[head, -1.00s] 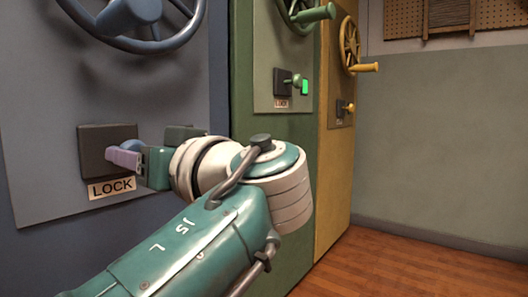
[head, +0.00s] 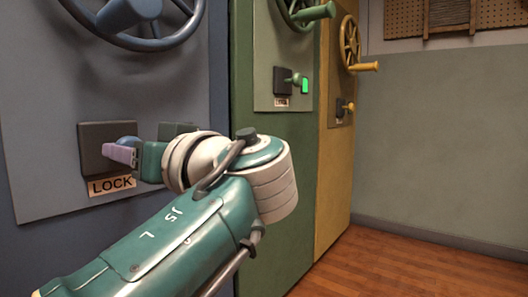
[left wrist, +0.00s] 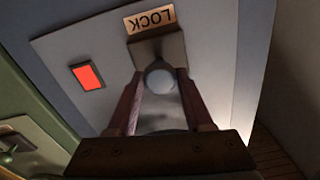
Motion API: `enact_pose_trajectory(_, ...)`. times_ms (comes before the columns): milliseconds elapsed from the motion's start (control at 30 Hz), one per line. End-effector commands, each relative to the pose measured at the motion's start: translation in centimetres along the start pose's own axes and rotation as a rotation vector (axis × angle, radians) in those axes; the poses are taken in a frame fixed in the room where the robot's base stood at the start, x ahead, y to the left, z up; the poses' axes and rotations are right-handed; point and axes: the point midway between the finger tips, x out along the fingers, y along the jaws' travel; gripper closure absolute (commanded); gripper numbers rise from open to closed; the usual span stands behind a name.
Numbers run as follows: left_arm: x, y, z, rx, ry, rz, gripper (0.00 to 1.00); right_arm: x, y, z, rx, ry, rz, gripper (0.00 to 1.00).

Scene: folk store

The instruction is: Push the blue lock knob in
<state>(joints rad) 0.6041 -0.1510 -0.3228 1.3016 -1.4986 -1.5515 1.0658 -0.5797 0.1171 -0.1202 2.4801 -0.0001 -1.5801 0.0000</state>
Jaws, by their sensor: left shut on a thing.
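The blue lock knob (head: 129,141) is on a dark square block (head: 92,150) on the blue door panel, just above the LOCK label (head: 112,186). My left gripper (head: 124,154) is shut on the knob, and its purple finger covers part of it in the head view. In the left wrist view the knob's round end (left wrist: 160,78) lies between the two fingers of my left gripper (left wrist: 158,88), in front of the block (left wrist: 156,48). A red indicator (left wrist: 87,76) is lit beside it. My right gripper is not in view.
A blue handwheel (head: 135,22) is above the lock. To the right, a green door (head: 282,160) has a lock knob (head: 292,82) with a lit green indicator, and a yellow door (head: 335,165) has a handwheel. Wood floor (head: 420,268) is clear at right.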

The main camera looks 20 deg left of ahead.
Motion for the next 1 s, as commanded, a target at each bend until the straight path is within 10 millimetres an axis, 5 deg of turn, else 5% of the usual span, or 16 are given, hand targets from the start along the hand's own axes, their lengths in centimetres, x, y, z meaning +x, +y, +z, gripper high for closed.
enact_pose_trajectory(133,2.0,-0.1,0.2,0.000,0.000,-0.003,1.00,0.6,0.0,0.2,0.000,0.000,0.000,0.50)
enact_pose_trajectory(367,2.1,-0.1,0.2,0.002,-0.004,-0.002,1.00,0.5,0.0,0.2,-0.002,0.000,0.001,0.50)
enact_pose_trajectory(400,2.1,-0.1,0.2,0.002,-0.004,-0.002,0.46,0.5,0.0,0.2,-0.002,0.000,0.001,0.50)
enact_pose_trajectory(667,2.0,0.0,0.1,0.001,-0.003,-0.001,0.18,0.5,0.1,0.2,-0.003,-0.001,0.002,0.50)
enact_pose_trajectory(1000,1.2,0.0,0.0,0.002,-0.003,0.002,0.18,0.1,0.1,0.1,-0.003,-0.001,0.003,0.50)
